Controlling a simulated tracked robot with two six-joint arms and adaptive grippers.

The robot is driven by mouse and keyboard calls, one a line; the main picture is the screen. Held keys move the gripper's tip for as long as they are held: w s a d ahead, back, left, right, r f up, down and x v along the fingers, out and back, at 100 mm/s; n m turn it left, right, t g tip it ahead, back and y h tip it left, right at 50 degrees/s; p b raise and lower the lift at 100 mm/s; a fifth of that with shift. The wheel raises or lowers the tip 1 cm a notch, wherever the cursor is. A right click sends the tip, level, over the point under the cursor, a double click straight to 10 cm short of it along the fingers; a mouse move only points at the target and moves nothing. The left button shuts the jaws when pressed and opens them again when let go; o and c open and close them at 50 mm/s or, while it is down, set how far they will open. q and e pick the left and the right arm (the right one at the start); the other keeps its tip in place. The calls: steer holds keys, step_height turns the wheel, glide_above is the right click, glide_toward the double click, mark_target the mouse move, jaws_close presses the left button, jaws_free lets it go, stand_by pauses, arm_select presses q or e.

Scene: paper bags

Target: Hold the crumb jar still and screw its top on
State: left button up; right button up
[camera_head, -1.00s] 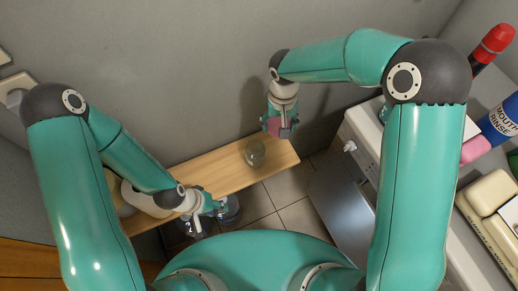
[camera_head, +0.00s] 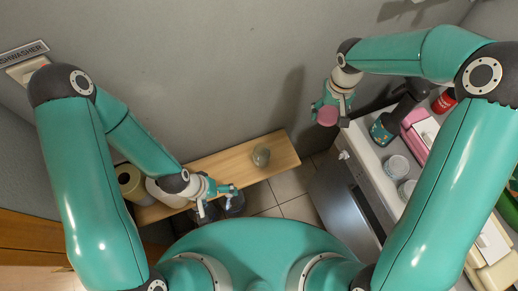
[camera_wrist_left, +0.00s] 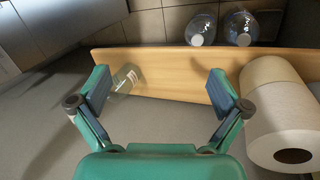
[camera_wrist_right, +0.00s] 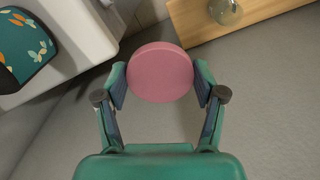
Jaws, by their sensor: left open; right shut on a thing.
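The crumb jar (camera_head: 261,156) is a small clear glass jar standing towards the right end of the wooden shelf (camera_head: 223,163). It also shows in the left wrist view (camera_wrist_left: 126,78) and at the top of the right wrist view (camera_wrist_right: 226,12). Its mouth carries no top that I can see. The top is a round pink disc (camera_wrist_right: 160,72), held between the fingers of my right gripper (camera_head: 330,108), up and to the right of the jar, apart from it. My left gripper (camera_head: 231,190) is open and empty near the shelf's front edge, left of the jar.
Paper rolls (camera_wrist_left: 282,120) stand at the shelf's left end. Clear bottles (camera_wrist_left: 201,28) stand below the shelf's front edge. A white counter (camera_head: 372,158) on the right holds small jars (camera_head: 396,167) and a dark, patterned object (camera_head: 385,128). The grey wall is close behind.

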steer(key=shift+s+d+r, duration=0.1)
steer(key=shift+d+r, duration=0.45)
steer(key=shift+r, duration=0.2)
steer(key=shift+d+r+p, duration=0.2)
steer(key=shift+r+p, duration=0.05)
steer(key=shift+p, duration=0.05)
arm_select(q)
steer(key=shift+r, duration=0.75)
